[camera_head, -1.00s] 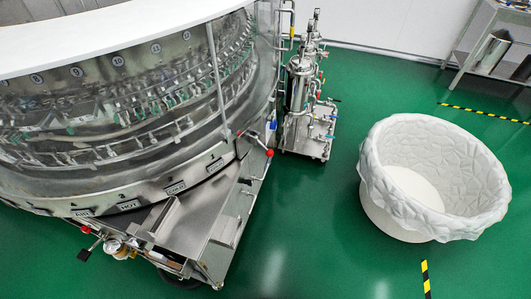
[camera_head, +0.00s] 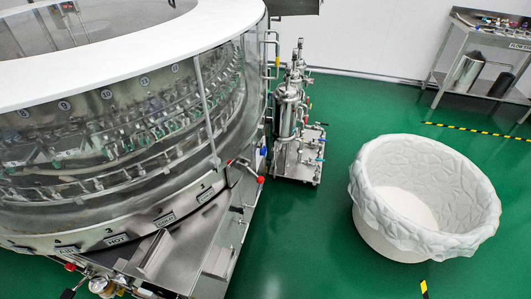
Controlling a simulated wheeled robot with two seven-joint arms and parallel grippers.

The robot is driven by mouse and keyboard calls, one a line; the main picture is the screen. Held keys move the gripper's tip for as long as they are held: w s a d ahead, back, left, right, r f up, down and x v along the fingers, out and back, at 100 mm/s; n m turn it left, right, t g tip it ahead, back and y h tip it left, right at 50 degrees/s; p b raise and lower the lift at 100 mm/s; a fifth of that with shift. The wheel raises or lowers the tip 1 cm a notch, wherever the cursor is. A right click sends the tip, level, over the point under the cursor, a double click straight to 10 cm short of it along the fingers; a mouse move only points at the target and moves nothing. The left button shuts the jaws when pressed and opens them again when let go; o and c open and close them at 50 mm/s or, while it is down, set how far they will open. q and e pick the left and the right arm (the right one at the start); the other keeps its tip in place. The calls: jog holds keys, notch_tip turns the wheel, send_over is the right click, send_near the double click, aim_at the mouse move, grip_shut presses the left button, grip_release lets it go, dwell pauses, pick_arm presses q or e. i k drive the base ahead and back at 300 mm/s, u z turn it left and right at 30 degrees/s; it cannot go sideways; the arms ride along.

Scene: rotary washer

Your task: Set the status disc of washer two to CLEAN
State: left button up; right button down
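A large round rotary washer (camera_head: 130,215) with a white top rim and clear side wall fills the left of the head view. Numbered round marks run along its inside. Plates reading AIR, HOT and COLD (camera_head: 165,219) sit along its lower band. I cannot make out a status disc or a CLEAN mark, and cannot tell which washer this is. Neither of my grippers is in view.
A white lined bin (camera_head: 425,195) stands on the green floor at right. A steel pump unit on a cart (camera_head: 295,125) stands beside the washer. A steel table (camera_head: 490,50) is at the back right. Green floor (camera_head: 310,240) between washer and bin is clear.

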aim_at(263, 152)
jog(key=z, duration=0.5)
jog(key=k, duration=0.6)
jog(key=z, duration=1.35)
jog(key=i, duration=0.9)
jog(key=u, duration=0.55)
jog(key=i, duration=0.55)
jog(key=u, duration=0.65)
